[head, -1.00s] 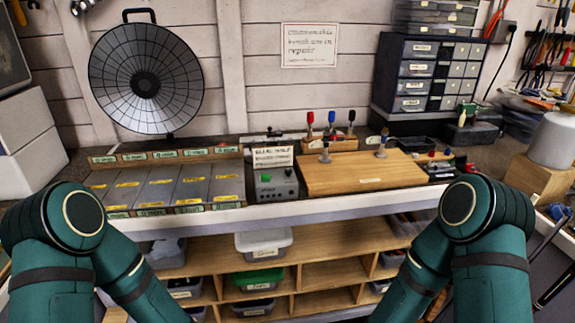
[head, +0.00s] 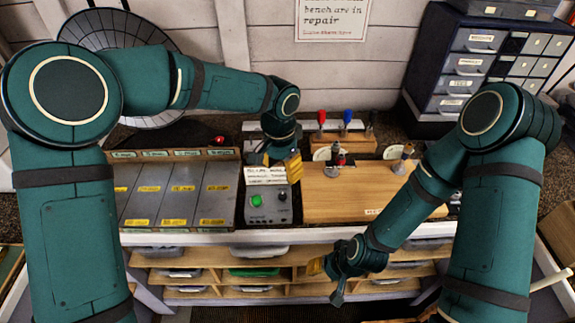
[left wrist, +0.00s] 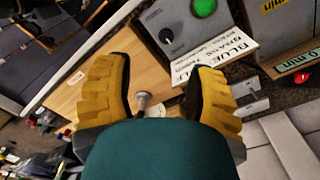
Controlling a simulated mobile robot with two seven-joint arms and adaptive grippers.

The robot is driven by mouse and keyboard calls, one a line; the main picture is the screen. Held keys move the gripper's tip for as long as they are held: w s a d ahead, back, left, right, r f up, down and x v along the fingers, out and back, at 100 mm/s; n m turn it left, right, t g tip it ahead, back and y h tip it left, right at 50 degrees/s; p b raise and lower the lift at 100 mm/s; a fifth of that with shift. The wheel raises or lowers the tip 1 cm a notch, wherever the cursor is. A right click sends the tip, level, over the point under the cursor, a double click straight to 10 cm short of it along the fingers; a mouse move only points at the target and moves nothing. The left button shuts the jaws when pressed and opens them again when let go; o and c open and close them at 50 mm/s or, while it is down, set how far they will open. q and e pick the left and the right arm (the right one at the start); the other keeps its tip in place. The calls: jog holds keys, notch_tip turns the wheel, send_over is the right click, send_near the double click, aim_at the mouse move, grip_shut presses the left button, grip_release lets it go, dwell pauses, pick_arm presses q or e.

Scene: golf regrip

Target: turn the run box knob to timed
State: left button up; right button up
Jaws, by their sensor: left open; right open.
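The run box (head: 268,216) is a grey box on the bench with a green button and a dark knob (head: 282,195) on its face. In the left wrist view the knob (left wrist: 166,35) sits beside the green button (left wrist: 204,8); its setting is too small to read. My left gripper (head: 287,163) is above and behind the box in the head view, apart from the knob. Its yellow fingers stand open and empty in the left wrist view (left wrist: 158,88). My right gripper (head: 327,278) is open, low in front of the bench edge, away from the box.
A white printed card (head: 265,174) stands at the back of the box. Grey labelled bins (head: 160,200) lie left. A wooden board (head: 345,200) lies right, with metal pieces at its back edge. Red and blue handled tools (head: 347,118) stand behind.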

aim_at(283, 196)
pick_arm(q)
jog(key=f, duration=0.7)
jog(key=w+f, duration=0.1)
jog(key=f, duration=0.3)
jog(key=shift+f, duration=0.3)
grip_shut()
jog(key=shift+s, duration=0.1)
